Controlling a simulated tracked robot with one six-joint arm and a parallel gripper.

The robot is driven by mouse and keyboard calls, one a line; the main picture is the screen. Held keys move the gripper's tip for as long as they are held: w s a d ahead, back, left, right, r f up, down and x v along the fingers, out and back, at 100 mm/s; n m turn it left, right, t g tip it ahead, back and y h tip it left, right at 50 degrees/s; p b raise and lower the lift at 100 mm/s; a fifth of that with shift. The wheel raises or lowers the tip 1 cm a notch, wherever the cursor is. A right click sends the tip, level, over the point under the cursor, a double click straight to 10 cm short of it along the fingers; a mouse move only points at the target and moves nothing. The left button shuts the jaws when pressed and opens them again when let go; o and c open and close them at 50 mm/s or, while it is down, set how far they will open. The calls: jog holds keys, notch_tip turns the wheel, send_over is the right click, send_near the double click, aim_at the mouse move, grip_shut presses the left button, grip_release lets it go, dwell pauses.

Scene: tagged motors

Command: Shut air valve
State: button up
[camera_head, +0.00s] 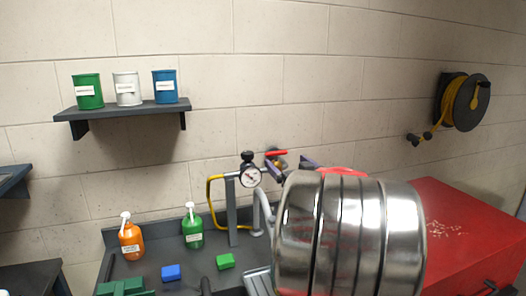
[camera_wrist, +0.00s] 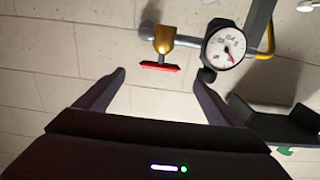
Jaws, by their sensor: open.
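The air valve has a brass body (camera_wrist: 165,38) on a grey pipe and a red handle (camera_wrist: 158,66). In the wrist view the handle lies crosswise, between my fingertips in the picture. My gripper (camera_wrist: 163,73) is open and empty, with one finger on each side; the depth gap to the handle is hard to judge. In the head view the red handle (camera_head: 276,153) shows beside the gauge, and a shiny metal cylinder hides much of my gripper. A round white gauge (camera_wrist: 225,47) sits right of the valve, close to my right fingertip.
In the head view, a yellow hose (camera_head: 211,190) runs beside the gauge stand. Orange (camera_head: 131,240) and green (camera_head: 193,232) bottles and small blocks stand on the bench at left. A red cabinet (camera_head: 465,235) is at right. A shelf (camera_head: 125,110) holds three cans.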

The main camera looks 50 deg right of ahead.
aim_at(276, 156)
dwell(0.3)
jog(key=x, duration=1.3)
jog(key=shift+w+d, duration=0.15)
jog(key=shift+w, duration=0.2)
jog(key=shift+c, duration=0.3)
jog(key=c, duration=1)
jog(key=shift+s+d+r+m+g+h, duration=0.15)
jog(key=shift+m+g+h, duration=0.35)
jog(key=shift+h, duration=0.25)
jog(key=shift+d+r+m+g+h, duration=0.15)
jog(key=shift+m+g+h, duration=0.25)
jog(key=shift+m+h, duration=0.3)
jog(key=shift+s+d+f+m+g+h, duration=0.1)
jog(key=shift+m+g+h, duration=0.2)
jog(key=shift+g+h, duration=0.2)
jog(key=o, duration=1.1)
jog(key=shift+f, duration=0.15)
jog(key=shift+c, duration=0.2)
